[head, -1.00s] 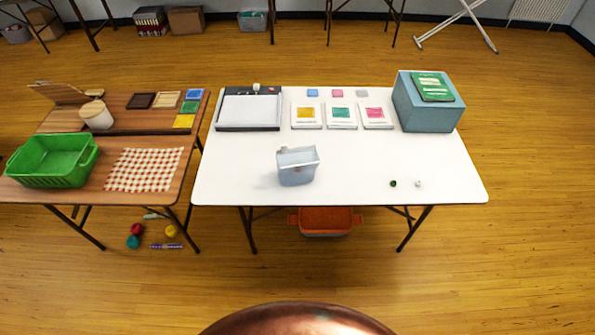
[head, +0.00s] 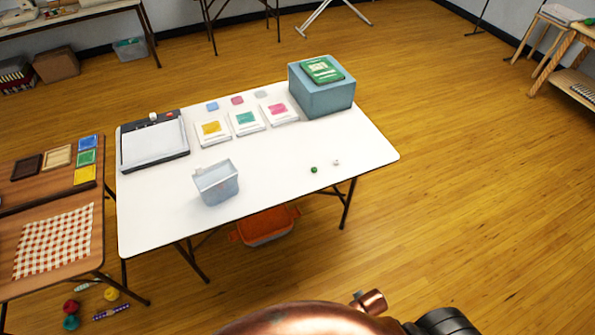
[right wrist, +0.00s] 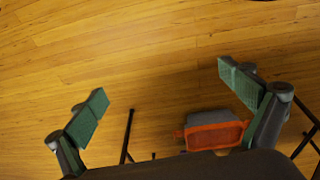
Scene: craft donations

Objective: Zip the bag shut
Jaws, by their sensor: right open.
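A small pale blue-grey bag (head: 217,184) stands upright near the front edge of the white table (head: 280,190), left of its middle. Its top looks open; I cannot make out the zip or its slider. My right gripper (right wrist: 167,95) shows in the right wrist view with its two green-padded fingers wide apart and nothing between them. It hangs over the wooden floor, away from the bag. My left gripper is out of view.
A green bead (head: 314,170) and a white bead (head: 336,162) lie right of the bag. A blue box (head: 322,97) with a green packet stands at the back right. An orange bin (head: 264,228) sits under the table.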

